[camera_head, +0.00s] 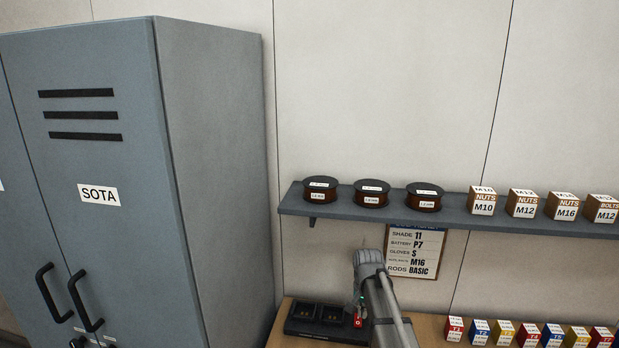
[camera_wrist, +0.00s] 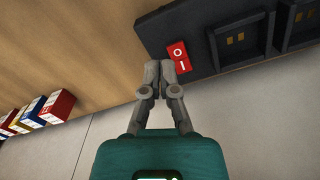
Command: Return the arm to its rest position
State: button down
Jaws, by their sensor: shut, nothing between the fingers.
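My gripper (camera_wrist: 167,70) is shut and empty in the wrist view, its two grey fingertips together. The tips are right beside a red switch (camera_wrist: 178,54) marked O and I, on the edge of a black charger unit (camera_wrist: 203,66); I cannot tell if they touch it. In the head view my arm (camera_head: 386,306) reaches up from the bottom over the wooden bench (camera_head: 426,326), bent near the wall. It hides most of my gripper there. The red switch (camera_head: 357,321) and the charger unit (camera_head: 303,327) show just left of the arm.
A grey shelf (camera_head: 455,218) with spools and nut boxes runs along the wall. A notice (camera_head: 428,240) hangs behind the arm. Several coloured boxes (camera_head: 502,333) stand on the bench at right. A tall blue-grey cabinet (camera_head: 115,240) stands at left.

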jog(key=s+n, duration=0.6)
jog(key=s, duration=1.2)
jog(key=shift+s+d+n, duration=0.15)
jog(key=shift+s+n, duration=0.1)
jog(key=shift+n, duration=0.05)
jog(key=shift+s, duration=0.15)
